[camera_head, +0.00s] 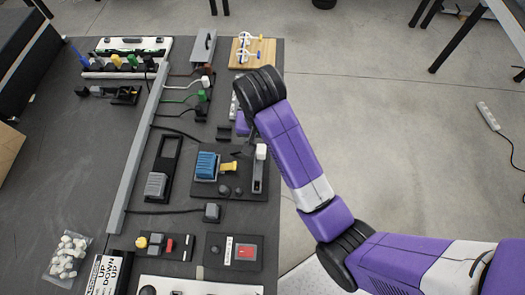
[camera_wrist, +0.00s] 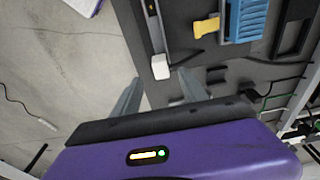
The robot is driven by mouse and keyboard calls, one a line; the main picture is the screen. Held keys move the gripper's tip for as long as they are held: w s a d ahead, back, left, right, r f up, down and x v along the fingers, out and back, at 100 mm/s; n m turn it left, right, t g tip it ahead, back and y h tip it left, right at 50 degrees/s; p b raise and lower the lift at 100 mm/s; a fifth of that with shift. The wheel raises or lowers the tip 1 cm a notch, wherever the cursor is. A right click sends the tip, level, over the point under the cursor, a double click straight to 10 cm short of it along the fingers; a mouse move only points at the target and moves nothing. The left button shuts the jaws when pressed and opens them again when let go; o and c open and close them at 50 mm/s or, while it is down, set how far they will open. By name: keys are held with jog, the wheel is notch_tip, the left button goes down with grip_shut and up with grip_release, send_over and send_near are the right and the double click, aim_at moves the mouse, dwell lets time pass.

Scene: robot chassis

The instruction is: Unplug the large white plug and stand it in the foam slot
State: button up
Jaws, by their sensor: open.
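A white plug (camera_head: 206,82) on a pale cable sits in the row of plugs near the top of the board; I cannot tell whether it is the large one. A white block (camera_head: 261,152) tops the end of a grey bar; it also shows in the wrist view (camera_wrist: 160,67). My gripper (camera_wrist: 160,86) is open and empty. Its fingertips are just short of the white block in the picture, with a gap between them; the height difference is unclear. In the head view the gripper is partly hidden by my wrist. I cannot make out the foam slot for certain.
A blue ribbed block (camera_head: 207,165) with a yellow handle (camera_head: 228,168) stands beside the grey bar. A long grey rail (camera_head: 138,150) runs along the dark table. A power strip (camera_head: 126,66) with several plugs lies at the back. A wooden board (camera_head: 265,48) is at the far corner.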

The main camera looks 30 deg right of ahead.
aim_at(261, 149)
jog(key=shift+w+f+b, duration=0.15)
jog(key=shift+f+b, duration=1)
jog(key=shift+f, duration=0.4)
jog(key=shift+d+f+p, duration=0.1)
jog(key=shift+f+p, duration=0.2)
jog(key=shift+p, duration=0.1)
jog(key=shift+w+f, duration=0.15)
jog(key=shift+f, duration=1.15)
jog(key=shift+c, duration=0.4)
grip_shut()
